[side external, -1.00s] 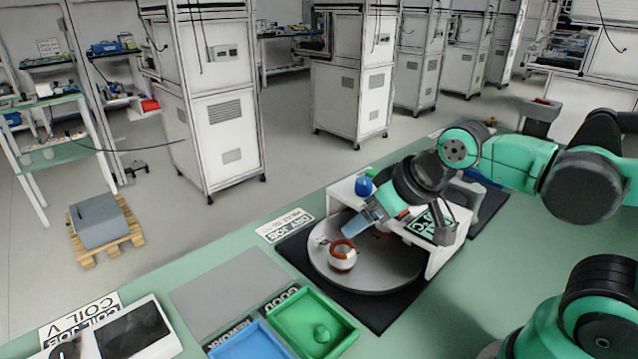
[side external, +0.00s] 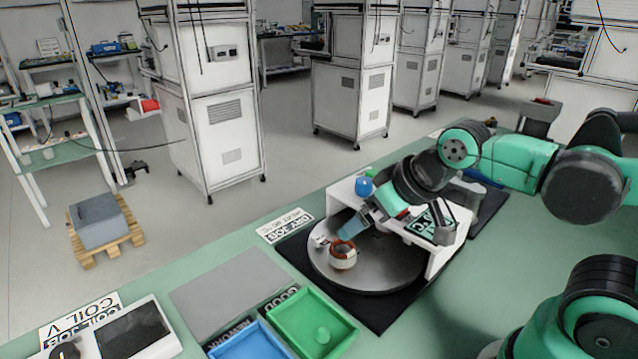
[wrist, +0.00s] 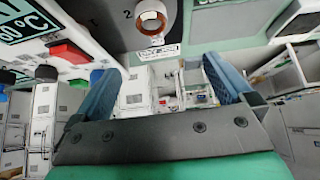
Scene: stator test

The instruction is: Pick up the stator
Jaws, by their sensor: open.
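The stator (side external: 343,257) is a small white ring with an orange-brown copper winding around its top. It stands upright on the left part of a round grey turntable (side external: 385,274). My gripper (side external: 350,229) has blue fingers. It is just above and behind the stator in the side view, and its fingers look apart from it. In the wrist view, the stator (wrist: 151,17) shows at the top edge, beyond my gripper (wrist: 160,72). The two fingers are spread wide with nothing between them.
A white stand (side external: 443,261) rises close behind the turntable, under my arm. A green tray (side external: 352,330) and a blue tray (side external: 240,352) lie at the front. A grey mat (side external: 228,282) left of the turntable is clear. A red button (wrist: 68,52) shows at the left.

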